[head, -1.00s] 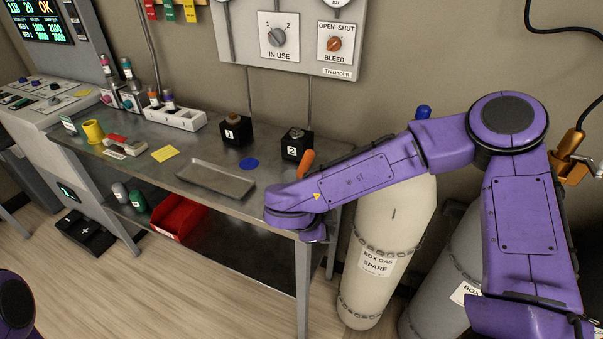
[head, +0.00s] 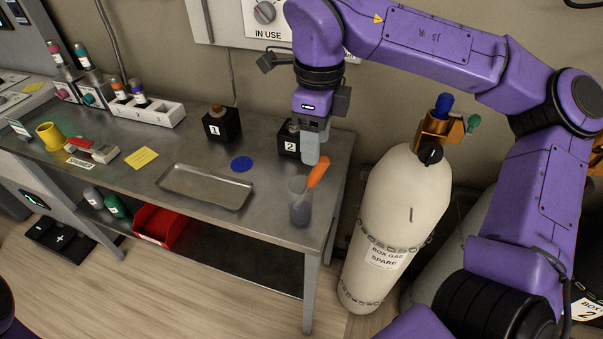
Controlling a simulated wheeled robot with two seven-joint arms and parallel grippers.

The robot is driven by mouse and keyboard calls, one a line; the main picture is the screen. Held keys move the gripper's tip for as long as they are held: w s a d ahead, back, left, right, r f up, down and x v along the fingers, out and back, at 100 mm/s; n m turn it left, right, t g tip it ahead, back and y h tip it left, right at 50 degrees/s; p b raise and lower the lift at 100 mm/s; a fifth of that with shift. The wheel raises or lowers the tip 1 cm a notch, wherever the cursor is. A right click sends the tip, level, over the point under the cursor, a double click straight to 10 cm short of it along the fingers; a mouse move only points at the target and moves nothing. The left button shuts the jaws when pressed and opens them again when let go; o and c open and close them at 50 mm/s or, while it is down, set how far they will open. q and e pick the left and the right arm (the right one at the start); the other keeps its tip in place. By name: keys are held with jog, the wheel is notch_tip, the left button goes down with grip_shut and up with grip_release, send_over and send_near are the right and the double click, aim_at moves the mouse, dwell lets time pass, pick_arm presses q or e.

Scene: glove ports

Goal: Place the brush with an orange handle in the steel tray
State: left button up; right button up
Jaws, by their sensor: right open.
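The orange-handled brush (head: 318,171) stands tilted in a grey cup (head: 300,202) near the right end of the steel bench. Only its handle shows; its lower end is hidden in the cup. The steel tray (head: 206,187) lies empty on the bench, left of the cup. My right gripper (head: 311,158) points down right beside the upper part of the orange handle. It is open, and I cannot tell whether the handle is between its fingers. My left gripper is out of view.
Black block 2 (head: 286,141) stands close behind my right gripper, and black block 1 (head: 221,125) farther left. A blue disc (head: 242,164) lies behind the tray. A gas cylinder (head: 400,215) stands right of the bench (head: 262,222).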

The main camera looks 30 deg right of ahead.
aim_at(317, 174)
notch_tip(317, 174, down, 8)
jog(key=shift+d+p, duration=0.1)
jog(key=shift+p, duration=0.6)
jog(key=shift+s+d+f, duration=0.15)
jog(key=shift+f, duration=0.15)
grip_shut()
